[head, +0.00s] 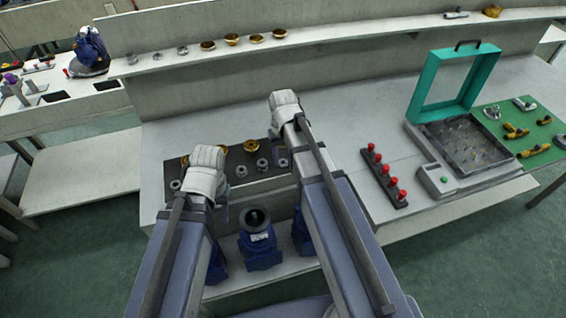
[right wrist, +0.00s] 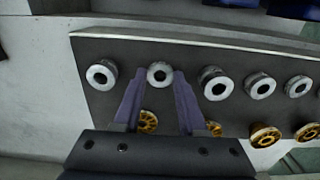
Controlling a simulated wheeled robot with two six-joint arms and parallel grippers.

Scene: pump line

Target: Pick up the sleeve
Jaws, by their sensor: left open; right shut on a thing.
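Several grey ring-shaped sleeves stand in a row on a dark mat (head: 210,166), with gold flanged parts (head: 251,146) in another row. In the right wrist view my right gripper (right wrist: 160,76) has its purple fingers on both sides of one grey sleeve (right wrist: 159,72) and is shut on it. That sleeve is still in line with its row, at or near the mat; the exact height cannot be told. My right gripper also shows in the head view (head: 281,160), where the sleeve it holds is hidden. My left gripper (head: 222,208) is open and empty by the mat's front edge.
Blue pump bodies (head: 258,238) stand on the lower shelf in front. A strip with red knobs (head: 385,175) and a teal-framed fixture (head: 455,85) are on the table to the right. The table between mat and strip is clear.

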